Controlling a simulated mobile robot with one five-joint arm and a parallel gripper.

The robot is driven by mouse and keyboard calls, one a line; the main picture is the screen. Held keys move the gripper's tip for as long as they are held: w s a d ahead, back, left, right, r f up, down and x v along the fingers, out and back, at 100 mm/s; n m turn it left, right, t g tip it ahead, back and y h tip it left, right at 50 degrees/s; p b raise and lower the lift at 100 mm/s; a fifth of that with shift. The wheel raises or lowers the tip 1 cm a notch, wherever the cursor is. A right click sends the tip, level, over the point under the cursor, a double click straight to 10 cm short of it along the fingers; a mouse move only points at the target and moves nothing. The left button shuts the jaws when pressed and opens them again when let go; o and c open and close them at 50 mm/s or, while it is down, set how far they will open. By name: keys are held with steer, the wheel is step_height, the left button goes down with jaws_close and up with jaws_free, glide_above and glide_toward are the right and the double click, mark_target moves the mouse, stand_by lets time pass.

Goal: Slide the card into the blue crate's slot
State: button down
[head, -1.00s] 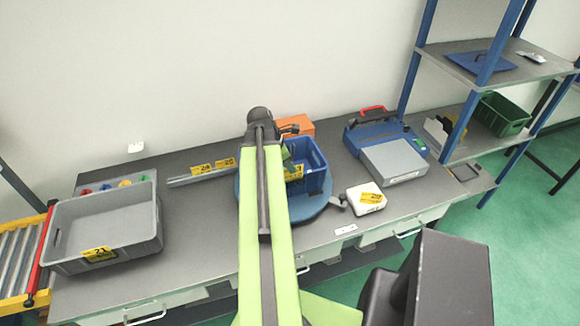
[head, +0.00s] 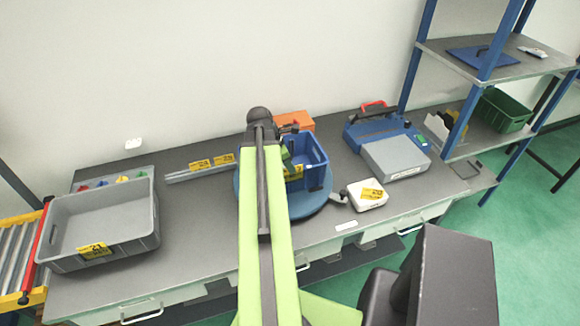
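The blue crate (head: 315,176) stands on a round blue turntable (head: 312,207) at the middle of the bench. My green arm covers its left side, and a yellow label shows near its front. Its slot cannot be made out. My gripper is hidden behind my arm, so its fingers and anything in them do not show. I cannot identify the card for certain; a small white strip (head: 346,226) lies at the bench's front edge.
A grey tote (head: 100,254) stands at the left beside a roller conveyor (head: 18,258). Metal rails (head: 185,174) with yellow tags lie left of the crate. A white box (head: 367,196), a blue-grey machine (head: 395,157) and an orange box (head: 299,119) stand around the crate. Shelves (head: 470,68) rise at right.

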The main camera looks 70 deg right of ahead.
steer(key=shift+f, duration=0.2)
steer(key=c, duration=2.1)
jaws_free()
steer(key=o, duration=0.5)
steer(key=p+v, duration=1.6)
steer(key=v, duration=0.1)
steer(key=shift+r, duration=0.25)
